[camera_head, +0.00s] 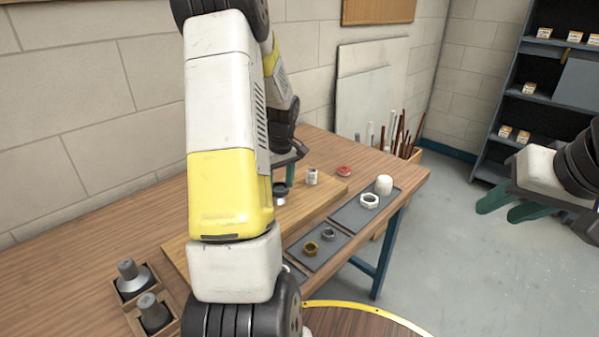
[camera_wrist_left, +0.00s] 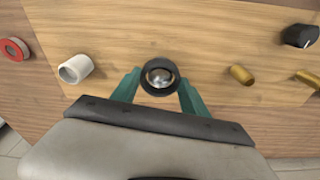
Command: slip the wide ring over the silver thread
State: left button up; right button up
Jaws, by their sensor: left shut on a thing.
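My left gripper (camera_wrist_left: 159,88) is shut on a wide dark ring (camera_wrist_left: 159,90), gripped between its teal fingertips. In the left wrist view the rounded silver thread (camera_wrist_left: 159,74) shows through the ring's opening. In the head view the dark ring (camera_head: 280,189) shows beside my left arm, with a silver part (camera_head: 281,202) just below it. Whether the ring is around the thread or only above it, I cannot tell. Much of the left gripper is hidden behind my arm in the head view. My right gripper (camera_head: 499,213) is open and empty at the right, off the table.
A white fitting (camera_head: 311,176) and red tape roll (camera_head: 344,170) are nearby. Grey trays hold a white nut (camera_head: 369,200), white cap (camera_head: 384,185), brass ring (camera_head: 310,249) and grey nut (camera_head: 327,235). Brass stubs (camera_wrist_left: 241,74) and a black cap (camera_wrist_left: 299,36) are on the board's right.

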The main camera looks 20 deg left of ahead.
pick_arm(q)
jog(key=shift+f, duration=0.15)
jog(key=o, duration=1.9)
jog(key=shift+r, duration=2.5)
jog(key=shift+d+r, duration=0.1)
